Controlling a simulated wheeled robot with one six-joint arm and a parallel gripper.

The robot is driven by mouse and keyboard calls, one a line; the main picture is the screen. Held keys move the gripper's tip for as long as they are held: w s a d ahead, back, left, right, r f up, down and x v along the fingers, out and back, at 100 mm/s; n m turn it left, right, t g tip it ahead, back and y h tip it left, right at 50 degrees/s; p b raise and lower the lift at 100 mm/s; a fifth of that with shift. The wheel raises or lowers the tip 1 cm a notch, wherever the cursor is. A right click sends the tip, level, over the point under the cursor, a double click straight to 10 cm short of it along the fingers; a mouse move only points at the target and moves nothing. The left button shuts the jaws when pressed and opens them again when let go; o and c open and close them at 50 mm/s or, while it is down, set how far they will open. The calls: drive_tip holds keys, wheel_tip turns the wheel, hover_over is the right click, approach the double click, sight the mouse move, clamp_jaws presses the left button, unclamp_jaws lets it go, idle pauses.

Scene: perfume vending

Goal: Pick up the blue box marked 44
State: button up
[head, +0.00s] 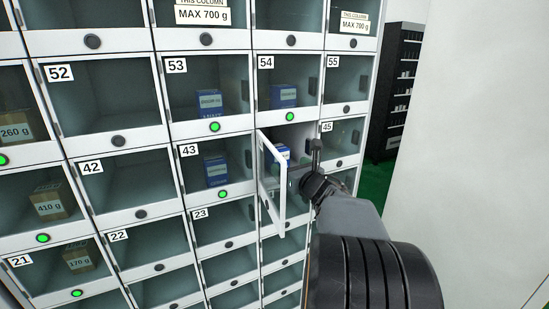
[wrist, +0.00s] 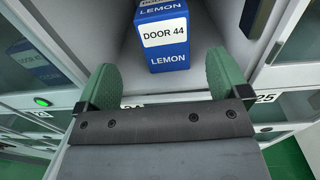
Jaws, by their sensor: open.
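The blue box marked "DOOR 44" and "LEMON" (wrist: 166,38) stands inside an open compartment in the wrist view, on its pale floor. It also shows partly in the head view (head: 282,152), behind the edge of the open door. My gripper (wrist: 162,88) is open and empty. Its two green fingers are spread at the compartment's mouth, with the box ahead, between their lines and not touched. In the head view my gripper (head: 314,160) reaches to the compartment from the right, its fingers mostly hidden.
The compartment's door (head: 272,180) stands swung open to the left of my gripper. Neighbouring compartments are shut, and those marked 53 (head: 208,100), 54 (head: 284,95) and 43 (head: 215,170) hold blue boxes. A white wall (head: 470,150) stands to the right.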

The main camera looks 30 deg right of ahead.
drive_tip(key=w, duration=0.2)
drive_tip(key=w+d, duration=0.1)
drive_tip(key=w, duration=0.1)
drive_tip(key=shift+w+d+p, duration=0.2)
drive_tip(key=shift+w+p, duration=0.35)
drive_tip(key=shift+w, duration=0.8)
drive_tip(key=shift+w+d+p, duration=0.15)
drive_tip(key=shift+w+p, duration=0.35)
drive_tip(key=shift+w, duration=0.8)
drive_tip(key=c, duration=1.1)
